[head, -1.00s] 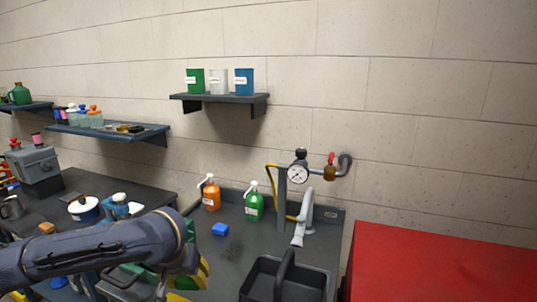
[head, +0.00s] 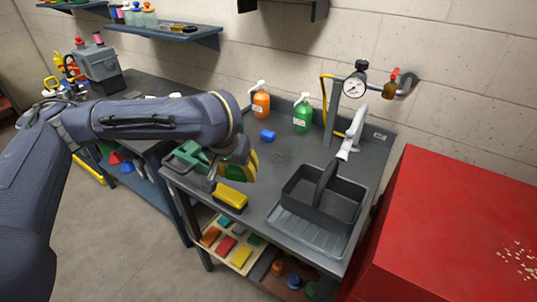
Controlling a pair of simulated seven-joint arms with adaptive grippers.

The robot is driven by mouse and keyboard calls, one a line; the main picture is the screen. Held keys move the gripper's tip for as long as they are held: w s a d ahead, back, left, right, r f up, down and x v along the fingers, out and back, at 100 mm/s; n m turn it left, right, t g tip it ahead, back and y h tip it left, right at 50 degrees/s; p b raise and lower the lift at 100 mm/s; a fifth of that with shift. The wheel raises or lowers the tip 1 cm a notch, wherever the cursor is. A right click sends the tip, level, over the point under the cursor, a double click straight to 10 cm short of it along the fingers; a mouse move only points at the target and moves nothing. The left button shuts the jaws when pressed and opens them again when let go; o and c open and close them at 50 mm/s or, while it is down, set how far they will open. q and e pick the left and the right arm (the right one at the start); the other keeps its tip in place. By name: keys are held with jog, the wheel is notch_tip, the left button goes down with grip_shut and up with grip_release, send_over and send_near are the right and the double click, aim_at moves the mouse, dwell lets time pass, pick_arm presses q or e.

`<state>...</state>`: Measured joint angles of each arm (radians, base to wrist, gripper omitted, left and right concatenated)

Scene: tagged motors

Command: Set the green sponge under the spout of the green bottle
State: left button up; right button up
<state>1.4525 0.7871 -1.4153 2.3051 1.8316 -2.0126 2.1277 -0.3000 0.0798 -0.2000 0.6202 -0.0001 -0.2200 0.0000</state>
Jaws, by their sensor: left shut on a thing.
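The green bottle (head: 302,113) with a white pump spout stands on the grey counter near the wall. My left gripper (head: 232,174) points down over the front left of the counter. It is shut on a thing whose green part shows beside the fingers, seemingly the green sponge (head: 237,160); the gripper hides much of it. A yellow block (head: 230,196) lies by the counter's front edge, just below the gripper. My right gripper is out of view.
An orange bottle (head: 261,100) stands left of the green one, with a blue sponge (head: 267,134) in front. A dark caddy (head: 320,195) and a tap (head: 352,133) are to the right. A green tub (head: 187,154) sits left of the gripper. Mid-counter is clear.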

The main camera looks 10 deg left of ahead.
pick_arm(q)
jog(key=w+d+r+n+y, duration=0.1)
jog(key=w+r, duration=0.1)
jog(key=w, duration=0.4)
jog(key=w+d+r+n, duration=0.2)
jog(key=w, duration=0.3)
jog(key=n, duration=0.2)
send_over(258, 175)
jog(key=shift+y, duration=0.5)
jog(key=f, duration=1.3)
jog(key=s+f, duration=0.1)
jog(key=f, duration=0.5)
jog(key=shift+d+f, duration=0.2)
jog(key=shift+f, duration=0.2)
jog(key=shift+f+g, duration=0.1)
jog(key=shift+g, duration=0.2)
jog(key=o, duration=0.9)
jog(key=v, duration=1.1)
jog(key=shift+r, duration=0.3)
jog(key=shift+s+r, duration=0.25)
jog(key=shift+c, duration=0.8)
